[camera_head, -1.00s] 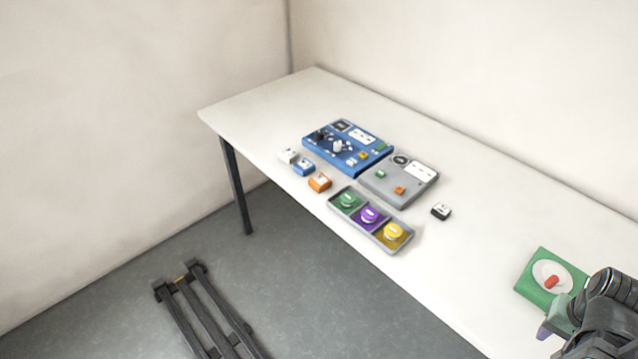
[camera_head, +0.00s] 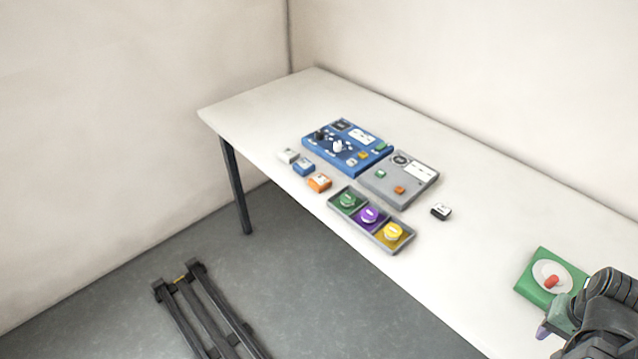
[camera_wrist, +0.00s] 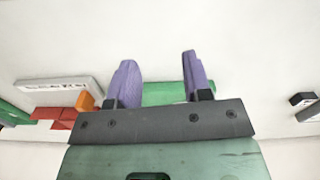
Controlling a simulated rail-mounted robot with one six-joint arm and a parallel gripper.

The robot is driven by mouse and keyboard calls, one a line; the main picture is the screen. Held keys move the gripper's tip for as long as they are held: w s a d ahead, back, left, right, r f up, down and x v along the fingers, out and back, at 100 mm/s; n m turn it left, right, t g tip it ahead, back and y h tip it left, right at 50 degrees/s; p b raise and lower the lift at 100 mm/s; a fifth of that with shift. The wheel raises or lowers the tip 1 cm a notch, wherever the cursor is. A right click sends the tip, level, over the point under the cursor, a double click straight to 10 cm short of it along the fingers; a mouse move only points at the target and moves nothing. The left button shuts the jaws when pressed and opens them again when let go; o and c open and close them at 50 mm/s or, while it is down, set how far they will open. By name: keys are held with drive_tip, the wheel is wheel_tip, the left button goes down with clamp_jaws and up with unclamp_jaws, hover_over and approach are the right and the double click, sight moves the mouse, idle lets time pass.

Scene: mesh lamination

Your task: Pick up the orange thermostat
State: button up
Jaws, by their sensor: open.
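A small orange block with a pale marking on top (camera_head: 319,183), which fits the orange thermostat, lies on the white table just left of the three-part tray. My gripper (camera_head: 543,331) is at the lower right of the head view, by the table's front edge and far from that block. In the wrist view its two purple fingers (camera_wrist: 158,82) are apart with nothing held between them. A green surface (camera_wrist: 165,92) shows behind them. An orange piece (camera_wrist: 86,101) sits left of the fingers in the wrist view; I cannot tell whether it is the same block.
A blue block (camera_head: 304,167) and a white block (camera_head: 288,156) sit beside the orange one. A blue panel (camera_head: 312,151), a grey panel (camera_head: 413,196) and the tray (camera_head: 408,246) are close by. A black block (camera_head: 441,211) and a green board (camera_head: 532,289) stand nearer my arm.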

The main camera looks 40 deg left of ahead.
drive_tip(key=o, duration=0.5)
